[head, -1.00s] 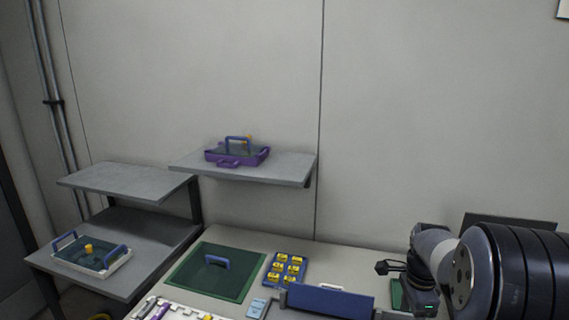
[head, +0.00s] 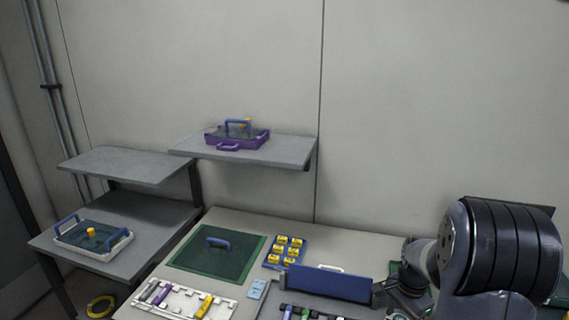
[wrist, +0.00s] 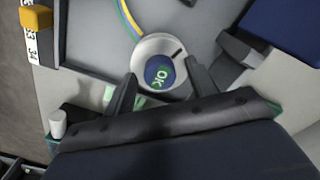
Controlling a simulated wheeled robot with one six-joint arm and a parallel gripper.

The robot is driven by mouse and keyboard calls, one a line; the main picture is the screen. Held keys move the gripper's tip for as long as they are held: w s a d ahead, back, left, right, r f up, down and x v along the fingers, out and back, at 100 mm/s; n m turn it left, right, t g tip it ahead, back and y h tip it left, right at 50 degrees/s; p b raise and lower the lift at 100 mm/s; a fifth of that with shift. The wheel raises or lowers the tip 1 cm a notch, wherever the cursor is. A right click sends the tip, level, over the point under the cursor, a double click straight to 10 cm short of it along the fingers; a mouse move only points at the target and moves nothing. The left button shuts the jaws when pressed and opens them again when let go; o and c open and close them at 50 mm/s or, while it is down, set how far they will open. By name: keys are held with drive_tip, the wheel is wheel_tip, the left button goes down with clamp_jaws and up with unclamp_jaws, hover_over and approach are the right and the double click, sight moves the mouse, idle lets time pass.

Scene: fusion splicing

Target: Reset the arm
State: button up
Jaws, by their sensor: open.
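My gripper (wrist: 160,84) is open in the wrist view, with its two dark fingers apart. A white round piece with a blue face marked "OK" in green (wrist: 159,73) shows between and beyond the fingers. I cannot tell how far it is from them, but neither finger appears closed on it. In the head view my arm is at the right, bent down over the right end of the table (head: 222,303); the fingertips are not clear there.
A blue panel (head: 330,283) stands left of my arm. A green mat (head: 200,262), a blue tray of yellow pieces (head: 270,266) and a white tray (head: 178,311) lie further left. Shelves hold a purple tray (head: 222,143) and another white tray (head: 75,248).

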drive_tip(key=n, duration=0.8)
drive_tip(key=shift+p, duration=0.3)
drive_tip(key=n, duration=0.4)
drive_tip(key=shift+n+p, duration=0.45)
drive_tip(key=shift+n, duration=1.75)
drive_tip(key=shift+r, duration=0.1)
